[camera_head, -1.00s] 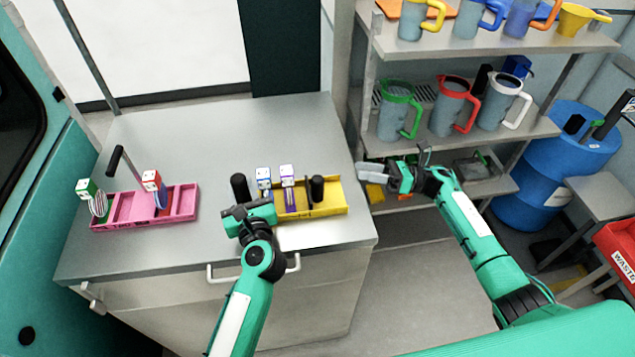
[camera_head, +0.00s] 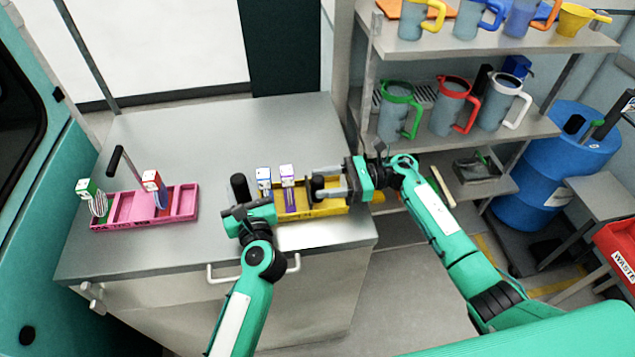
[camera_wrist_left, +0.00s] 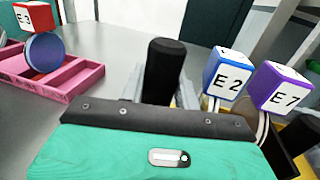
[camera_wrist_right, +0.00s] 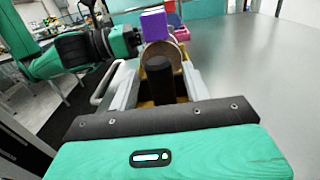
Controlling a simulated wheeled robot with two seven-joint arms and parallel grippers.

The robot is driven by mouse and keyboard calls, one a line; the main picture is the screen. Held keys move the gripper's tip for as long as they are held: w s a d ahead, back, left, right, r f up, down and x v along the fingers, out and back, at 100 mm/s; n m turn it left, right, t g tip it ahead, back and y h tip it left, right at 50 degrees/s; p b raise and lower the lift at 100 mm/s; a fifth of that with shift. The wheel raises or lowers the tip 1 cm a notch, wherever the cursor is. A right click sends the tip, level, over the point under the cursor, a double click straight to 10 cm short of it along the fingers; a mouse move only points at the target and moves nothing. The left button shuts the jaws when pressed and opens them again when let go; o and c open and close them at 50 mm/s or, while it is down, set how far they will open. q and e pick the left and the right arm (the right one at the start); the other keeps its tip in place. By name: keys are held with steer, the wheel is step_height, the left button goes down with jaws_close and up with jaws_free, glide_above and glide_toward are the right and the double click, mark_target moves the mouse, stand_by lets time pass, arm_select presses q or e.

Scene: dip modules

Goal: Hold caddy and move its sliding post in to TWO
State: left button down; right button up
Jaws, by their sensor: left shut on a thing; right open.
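The yellow caddy (camera_head: 322,209) lies on the steel bench with a black post near each end. My left gripper (camera_head: 243,203) is shut on the left black post (camera_head: 239,185), which shows between its fingers in the left wrist view (camera_wrist_left: 165,70). My right gripper (camera_head: 325,184) is open, with its fingers on either side of the right black post (camera_head: 317,187). That post stands between the open fingers in the right wrist view (camera_wrist_right: 158,80). Blue-cubed E2 (camera_wrist_left: 229,78) and purple-cubed E7 (camera_wrist_left: 280,88) pieces stand in the caddy between the posts. Position markings are not readable.
A pink caddy (camera_head: 125,222) with a green-cubed and a red-cubed piece stands at the bench's left. The bench (camera_head: 220,130) is clear behind the caddies. A shelf (camera_head: 440,45) with several jugs stands at the right, near my right arm.

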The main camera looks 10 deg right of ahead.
steer(key=shift+a, duration=1)
jaws_close()
steer(key=shift+a, duration=1.35)
jaws_free()
steer(key=d, duration=1.2)
steer(key=shift+d, duration=0.1)
